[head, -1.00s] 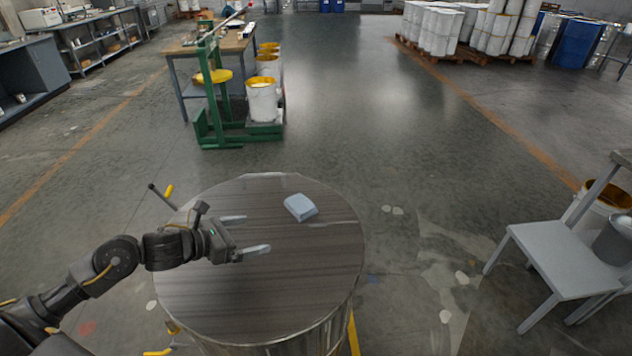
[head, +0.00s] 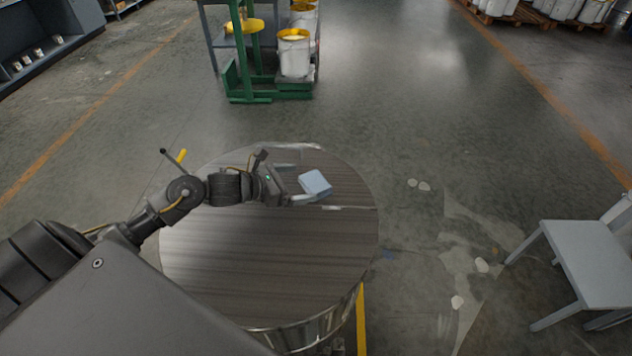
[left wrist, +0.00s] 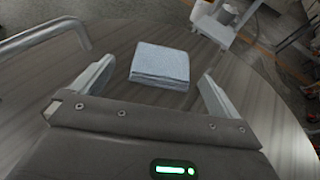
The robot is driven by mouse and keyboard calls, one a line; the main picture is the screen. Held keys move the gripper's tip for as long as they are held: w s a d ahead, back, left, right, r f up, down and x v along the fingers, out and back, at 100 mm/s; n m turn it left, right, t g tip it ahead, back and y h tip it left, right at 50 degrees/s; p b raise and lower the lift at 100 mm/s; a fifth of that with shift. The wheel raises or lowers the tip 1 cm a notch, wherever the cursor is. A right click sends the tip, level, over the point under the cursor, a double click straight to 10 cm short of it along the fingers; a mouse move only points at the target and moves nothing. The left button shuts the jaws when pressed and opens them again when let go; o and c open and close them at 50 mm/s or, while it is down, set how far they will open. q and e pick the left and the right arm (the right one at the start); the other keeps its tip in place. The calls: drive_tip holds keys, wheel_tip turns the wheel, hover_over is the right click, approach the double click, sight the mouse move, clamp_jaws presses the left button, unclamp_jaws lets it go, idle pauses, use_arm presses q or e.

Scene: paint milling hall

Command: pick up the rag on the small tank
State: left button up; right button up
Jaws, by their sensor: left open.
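The rag (head: 315,183) is a folded, pale blue-grey square lying on the round lid of the small tank (head: 270,260), toward its far right. My left gripper (head: 303,172) is at the rag's left side in the head view, with its fingers pointing toward it. In the left wrist view the rag (left wrist: 160,65) lies ahead, between the lines of the two open fingers (left wrist: 155,90). The jaws are empty. I cannot tell whether a finger touches the rag. My right gripper is not in view.
A bar-like handle (left wrist: 45,38) shows on the lid in the left wrist view. A grey chair (head: 590,260) stands to the right. A green lifting frame (head: 265,90) and a white bucket (head: 294,55) stand beyond the tank. The floor between is clear.

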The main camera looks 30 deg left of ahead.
sight(313, 183)
use_arm(q)
drive_tip(key=shift+w+d, duration=0.3)
drive_tip(key=p+x, duration=0.2)
drive_tip(key=x, duration=0.2)
drive_tip(key=shift+d+f, duration=0.2)
drive_tip(key=shift+w+d+f, duration=0.1)
drive_tip(key=shift+w+f, duration=0.05)
drive_tip(key=c, duration=0.9)
